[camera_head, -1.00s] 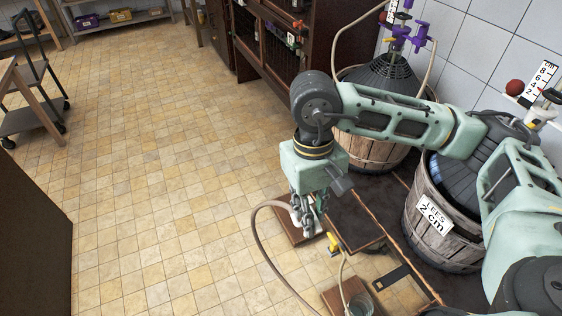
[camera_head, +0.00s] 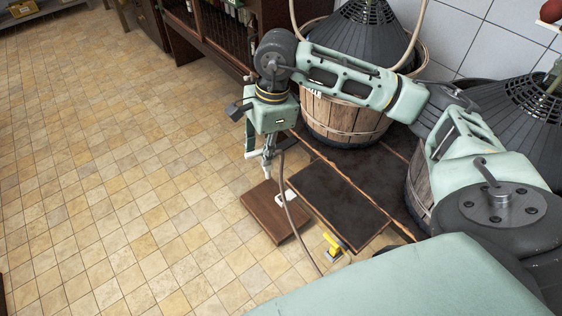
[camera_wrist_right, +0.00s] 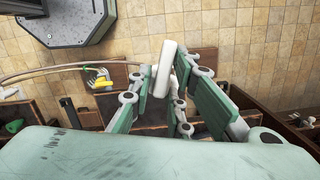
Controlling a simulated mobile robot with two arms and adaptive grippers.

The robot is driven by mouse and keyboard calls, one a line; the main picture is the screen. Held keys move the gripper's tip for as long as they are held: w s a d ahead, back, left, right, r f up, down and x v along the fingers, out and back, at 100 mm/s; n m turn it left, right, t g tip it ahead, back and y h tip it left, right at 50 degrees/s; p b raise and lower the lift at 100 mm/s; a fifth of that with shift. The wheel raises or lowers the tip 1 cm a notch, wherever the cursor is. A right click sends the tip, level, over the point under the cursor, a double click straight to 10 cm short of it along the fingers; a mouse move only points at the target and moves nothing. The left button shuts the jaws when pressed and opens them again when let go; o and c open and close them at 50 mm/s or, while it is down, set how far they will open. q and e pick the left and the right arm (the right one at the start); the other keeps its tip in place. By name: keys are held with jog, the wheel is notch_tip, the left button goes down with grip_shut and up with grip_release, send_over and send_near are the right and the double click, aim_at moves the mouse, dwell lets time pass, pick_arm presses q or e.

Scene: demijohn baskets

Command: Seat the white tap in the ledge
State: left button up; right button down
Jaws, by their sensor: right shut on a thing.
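My right gripper (camera_head: 268,166) hangs fingers down over the near part of the floor and is shut. In the right wrist view, a rounded white piece (camera_wrist_right: 165,66), seemingly the white tap, sits between its fingers (camera_wrist_right: 172,88). The tap's body is mostly hidden by the fingers in the head view. A thin beige hose (camera_head: 291,212) runs down from the gripper. My left gripper is not in view.
A yellow tap or clip (camera_head: 333,244) stands near a dark panel (camera_head: 338,195) right of the board; it also shows in the wrist view (camera_wrist_right: 103,82). A slatted basket with a dark demijohn (camera_head: 345,119) stands behind. The tiled floor (camera_head: 120,190) at left is clear.

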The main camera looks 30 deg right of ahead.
pick_arm(q)
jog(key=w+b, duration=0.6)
jog(key=b, duration=0.4)
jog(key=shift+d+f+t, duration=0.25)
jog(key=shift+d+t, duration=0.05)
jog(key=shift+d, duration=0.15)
pick_arm(e)
jog(key=w+d+f+m, duration=0.2)
jog(key=d+f+m, duration=0.2)
jog(key=f+m, duration=0.3)
jog(key=w+d+f+m+t+h, duration=0.1)
jog(key=w+d+f+m, duration=0.2)
jog(key=f+m, duration=0.5)
jog(key=shift+w+d+f+h, duration=0.2)
jog(key=shift+d+h, duration=0.1)
jog(key=shift+d, duration=0.4)
pick_arm(q)
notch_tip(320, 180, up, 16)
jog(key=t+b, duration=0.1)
jog(key=b, duration=0.4)
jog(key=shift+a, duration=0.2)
pick_arm(e)
notch_tip(320, 180, down, 7)
jog(key=shift+n, duration=0.3)
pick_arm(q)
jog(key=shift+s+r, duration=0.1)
pick_arm(e)
jog(key=shift+r, duration=0.15)
